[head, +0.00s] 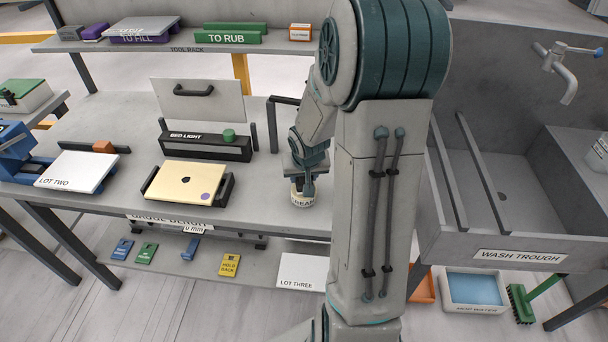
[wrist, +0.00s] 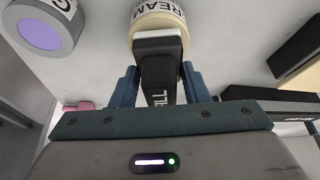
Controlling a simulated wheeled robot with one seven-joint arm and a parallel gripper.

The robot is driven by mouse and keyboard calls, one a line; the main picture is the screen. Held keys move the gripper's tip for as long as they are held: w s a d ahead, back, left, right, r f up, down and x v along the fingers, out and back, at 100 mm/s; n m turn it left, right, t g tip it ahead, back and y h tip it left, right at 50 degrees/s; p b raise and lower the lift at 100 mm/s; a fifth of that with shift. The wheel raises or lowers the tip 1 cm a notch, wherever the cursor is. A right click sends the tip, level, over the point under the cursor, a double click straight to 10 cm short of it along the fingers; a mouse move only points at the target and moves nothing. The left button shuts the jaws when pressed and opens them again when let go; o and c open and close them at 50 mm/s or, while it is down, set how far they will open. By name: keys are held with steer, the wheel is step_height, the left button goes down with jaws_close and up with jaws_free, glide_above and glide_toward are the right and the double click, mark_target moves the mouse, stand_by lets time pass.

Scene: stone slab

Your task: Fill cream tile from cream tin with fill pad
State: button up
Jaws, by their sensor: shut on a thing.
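The cream tile (head: 190,180) lies on the bench in a dark holder, with a small dark spot near its middle and a purple dot at one corner. The cream tin (head: 303,199) stands on the bench right of it, partly under my gripper (head: 306,184). In the wrist view, my gripper (wrist: 160,88) is shut on the black fill pad (wrist: 158,60), whose handle reads "FILL". The pad's far end overlaps the cream tin (wrist: 160,14); I cannot tell whether it touches the contents, as the tin's opening is hidden.
A round tin with a purple top (wrist: 42,30) stands left of the cream tin in the wrist view. The bed light box (head: 205,146) stands behind the tile. A white "LOT TWO" slab (head: 77,171) lies left; the wash trough (head: 500,190) is right. Bench between tile and tin is clear.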

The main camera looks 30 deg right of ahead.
steer(key=shift+f+b, duration=0.45)
stand_by(1.2)
steer(key=shift+r, duration=0.1)
step_height(320, 180, up, 7)
steer(key=p, duration=0.6)
stand_by(0.8)
